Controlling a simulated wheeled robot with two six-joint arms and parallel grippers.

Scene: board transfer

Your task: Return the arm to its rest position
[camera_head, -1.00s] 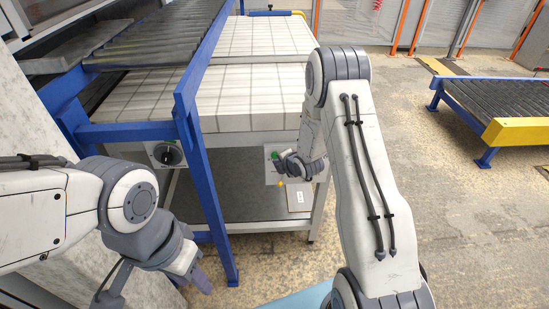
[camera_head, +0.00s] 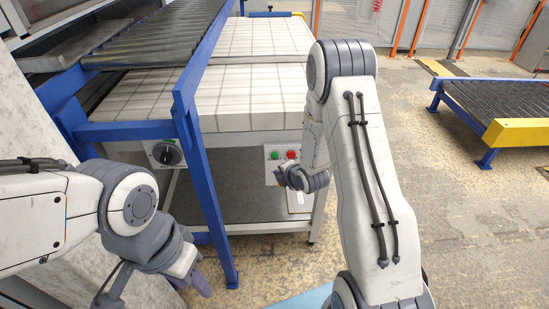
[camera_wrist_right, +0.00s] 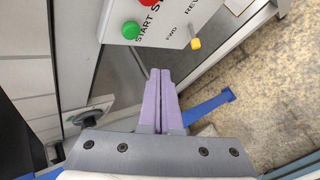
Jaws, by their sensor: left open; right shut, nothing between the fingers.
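My right arm (camera_head: 360,170) comes up on the right side of the head view and bends at its elbow toward the bench. Its wrist (camera_head: 305,177) is in front of the control panel (camera_head: 274,155); the fingers are hidden there. In the right wrist view my right gripper (camera_wrist_right: 160,74) is shut and empty, its purple fingers together below the panel. That view shows a green button (camera_wrist_right: 131,30) labelled START, part of a red button (camera_wrist_right: 153,3) and a yellow-tipped lever (camera_wrist_right: 195,43). My left gripper (camera_head: 203,284) points down at lower left, partly hidden behind its wrist.
A white-topped bench (camera_head: 250,84) with a blue frame post (camera_head: 207,180) stands ahead. A black knob (camera_head: 167,154) is on its left front. A roller conveyor (camera_head: 497,103) with a yellow end is at the right. The floor (camera_head: 460,220) right of my arm is clear.

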